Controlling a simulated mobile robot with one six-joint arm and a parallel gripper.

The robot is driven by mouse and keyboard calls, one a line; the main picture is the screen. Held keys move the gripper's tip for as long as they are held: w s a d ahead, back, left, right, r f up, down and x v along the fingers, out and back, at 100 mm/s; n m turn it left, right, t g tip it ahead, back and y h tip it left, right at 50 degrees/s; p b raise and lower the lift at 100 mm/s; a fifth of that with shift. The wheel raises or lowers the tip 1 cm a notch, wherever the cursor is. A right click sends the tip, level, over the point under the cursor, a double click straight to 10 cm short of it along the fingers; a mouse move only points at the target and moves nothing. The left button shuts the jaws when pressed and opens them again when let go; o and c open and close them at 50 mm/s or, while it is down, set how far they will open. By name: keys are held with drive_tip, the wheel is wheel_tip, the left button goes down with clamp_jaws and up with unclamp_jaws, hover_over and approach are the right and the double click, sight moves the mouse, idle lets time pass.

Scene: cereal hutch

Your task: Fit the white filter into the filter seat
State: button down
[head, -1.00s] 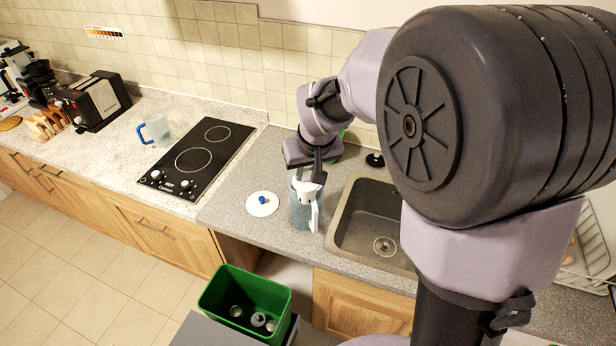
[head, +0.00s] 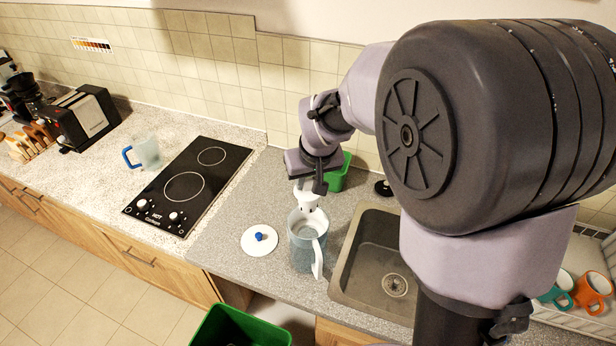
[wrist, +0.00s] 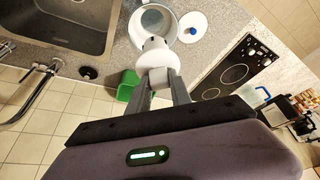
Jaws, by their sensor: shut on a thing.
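My gripper (head: 310,182) is shut on the white filter (head: 307,199). In the wrist view my gripper's fingers (wrist: 162,82) hold the filter (wrist: 152,60) by its narrow end, with its rounded end pointing to the pitcher. The bluish clear pitcher (head: 301,256) stands upright on the counter left of the sink, its white handle to the front. Its open top shows in the wrist view (wrist: 148,22). The filter appears above the pitcher's far rim; I cannot tell whether they touch. The filter seat inside the pitcher is not clearly visible.
A white lid with a blue knob (head: 259,240) lies left of the pitcher. The sink (head: 372,268) is at its right. A green container (head: 339,173) stands behind my gripper. The black cooktop (head: 190,186) is further left. A green bin (head: 240,328) stands below the counter.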

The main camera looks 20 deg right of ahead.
sight(309, 188)
drive_tip(key=shift+f, duration=0.5)
drive_tip(key=shift+s+f+b, duration=0.15)
drive_tip(key=shift+f+b, duration=0.35)
drive_tip(key=shift+b, duration=0.1)
drive_tip(key=shift+f+b, duration=0.7)
drive_tip(key=shift+f, duration=0.25)
wheel_tip(309, 188, down, 13)
drive_tip(key=b, duration=1.2)
drive_tip(key=shift+f+b, duration=0.35)
drive_tip(key=shift+b, duration=0.1)
idle(0.4)
drive_tip(key=c, duration=1.1)
unclamp_jaws()
drive_tip(key=shift+r, duration=0.1)
